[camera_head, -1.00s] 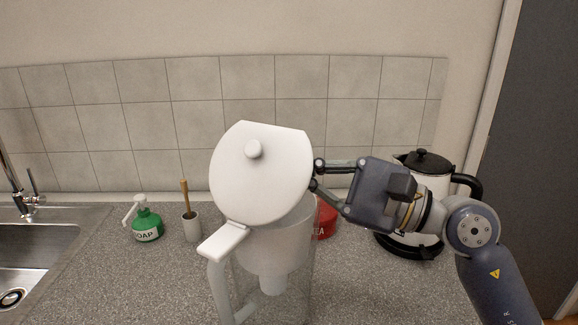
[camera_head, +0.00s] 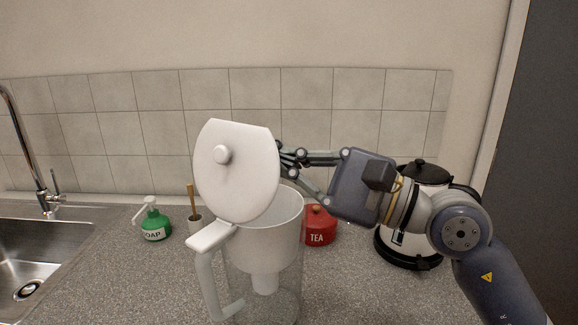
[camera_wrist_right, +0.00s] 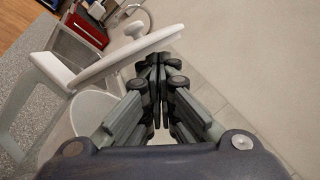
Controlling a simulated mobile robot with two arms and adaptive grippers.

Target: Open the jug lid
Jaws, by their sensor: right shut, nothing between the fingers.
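The jug (camera_head: 262,248) stands on the counter, clear-walled with a white inner funnel and a white handle (camera_head: 207,282) toward the front left. Its white lid (camera_head: 237,180) with a round knob is tilted up steeply on the hinge at the handle side, and the jug's mouth shows open. My right gripper (camera_head: 283,150) is shut and empty, its fingertips at the lid's right edge, partly hidden behind it. In the right wrist view the closed fingers (camera_wrist_right: 158,62) are beside the underside of the lid (camera_wrist_right: 125,55); contact is hard to tell. My left gripper is not in view.
A red tea tin (camera_head: 318,228) stands just right of the jug, and a kettle (camera_head: 418,205) stands behind my right arm. A green soap bottle (camera_head: 154,222), a brush holder (camera_head: 195,225) and the sink (camera_head: 40,250) are at left. Counter in front is free.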

